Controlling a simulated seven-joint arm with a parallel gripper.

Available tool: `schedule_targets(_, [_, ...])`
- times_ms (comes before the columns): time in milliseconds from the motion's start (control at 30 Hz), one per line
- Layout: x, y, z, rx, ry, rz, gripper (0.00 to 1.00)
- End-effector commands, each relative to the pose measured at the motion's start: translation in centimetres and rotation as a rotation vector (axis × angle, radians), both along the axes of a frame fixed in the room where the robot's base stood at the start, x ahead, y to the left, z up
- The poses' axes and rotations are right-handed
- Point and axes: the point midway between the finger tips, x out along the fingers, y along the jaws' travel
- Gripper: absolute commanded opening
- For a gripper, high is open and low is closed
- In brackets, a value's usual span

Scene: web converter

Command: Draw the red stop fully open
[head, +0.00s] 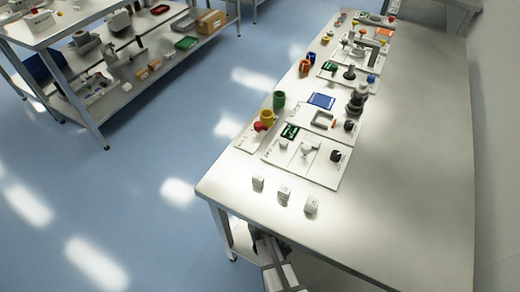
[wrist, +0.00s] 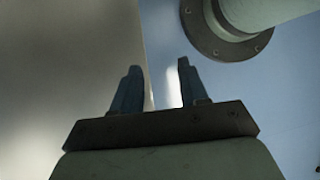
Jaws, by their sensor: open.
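A small red part (head: 259,126), which may be the red stop, shows at the near left end of the row of panels on the table, beside a yellow cup-shaped part (head: 267,117). It is too small to tell how far it is drawn out. My gripper (wrist: 157,82) is open in the wrist view, with two dark fingers apart and nothing between them. In the wrist view, no red part shows; the gripper is over a pale surface edge and blue floor. In the head view, the gripper cannot be made out clearly, and it is well apart from the panels.
The long white table (head: 410,200) carries panels with knobs, a green cup (head: 279,100), a blue plate (head: 321,101) and a dark upright fitting (head: 356,100). Several small white blocks (head: 284,193) stand near its front. Its right side is clear. A shelf unit (head: 100,85) stands at left.

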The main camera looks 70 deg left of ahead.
Motion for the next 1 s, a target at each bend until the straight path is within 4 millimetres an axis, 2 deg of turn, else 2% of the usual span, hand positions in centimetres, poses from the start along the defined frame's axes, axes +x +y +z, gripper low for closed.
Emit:
schedule_targets(100, [-2.7, 2.4, 1.3, 0.015, -0.053, 0.095, 0.43])
schedule_targets(300, [-7.3, 5.4, 3.5, 0.045, -0.139, 0.234, 0.43])
schedule_targets(767, [-19.0, 10.5, 9.5, 0.163, -0.302, 0.496, 0.43])
schedule_targets(900, [-22.6, 12.4, 11.9, 0.231, -0.323, 0.535, 0.43])
schedule_targets(1000, [-24.2, 13.8, 13.7, 0.282, -0.317, 0.533, 0.43])
